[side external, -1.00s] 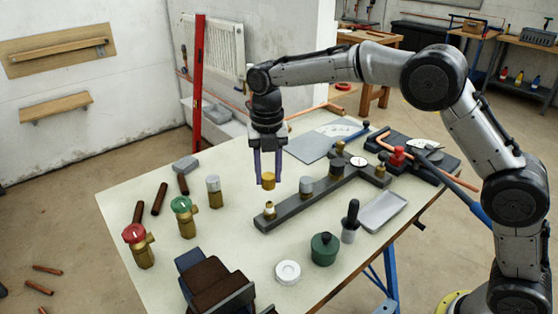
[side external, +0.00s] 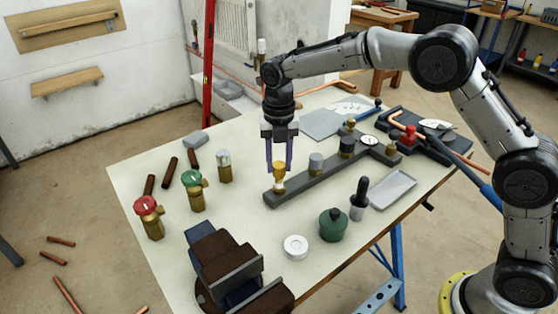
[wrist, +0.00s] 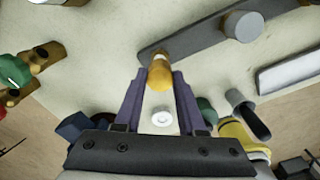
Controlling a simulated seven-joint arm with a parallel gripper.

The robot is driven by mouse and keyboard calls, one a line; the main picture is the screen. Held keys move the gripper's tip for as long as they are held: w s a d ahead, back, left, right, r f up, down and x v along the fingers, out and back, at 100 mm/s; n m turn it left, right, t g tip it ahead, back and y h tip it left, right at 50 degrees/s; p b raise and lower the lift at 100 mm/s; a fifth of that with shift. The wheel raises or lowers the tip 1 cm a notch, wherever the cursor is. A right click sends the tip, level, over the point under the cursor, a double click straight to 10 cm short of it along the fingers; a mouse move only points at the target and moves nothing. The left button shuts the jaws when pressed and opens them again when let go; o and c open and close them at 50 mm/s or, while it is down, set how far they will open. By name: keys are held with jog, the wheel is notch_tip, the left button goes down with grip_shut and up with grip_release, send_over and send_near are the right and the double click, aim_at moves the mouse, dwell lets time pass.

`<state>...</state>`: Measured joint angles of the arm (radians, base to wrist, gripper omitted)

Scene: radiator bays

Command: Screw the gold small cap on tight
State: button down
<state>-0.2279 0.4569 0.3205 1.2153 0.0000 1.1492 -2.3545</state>
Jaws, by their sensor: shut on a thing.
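The gold small cap (side external: 279,167) is between the fingertips of my gripper (side external: 279,170), which is shut on it. It sits at the top of a brass post (side external: 278,187) at the near left end of a dark grey bar (side external: 305,185). The cap looks upright and in line with the post; how far it is on the thread cannot be told. In the wrist view the gold cap (wrist: 160,76) shows between the two purple fingers, over the end of the bar (wrist: 190,37).
Grey (side external: 316,162) and black (side external: 347,146) caps stand further along the bar. A green pot (side external: 333,225), white ring (side external: 295,247) and grey tray (side external: 393,189) lie in front. Red-topped (side external: 148,215) and green-topped (side external: 194,190) valves stand left. A vise (side external: 230,270) is at the front edge.

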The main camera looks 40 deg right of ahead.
jog(key=shift+f, duration=1.1)
dwell(0.9)
jog(key=shift+c, duration=2.1)
grip_release()
notch_tip(320, 180, up, 14)
jog(key=shift+f, duration=0.1)
jog(key=shift+c, duration=0.9)
jog(key=shift+f, duration=5.1)
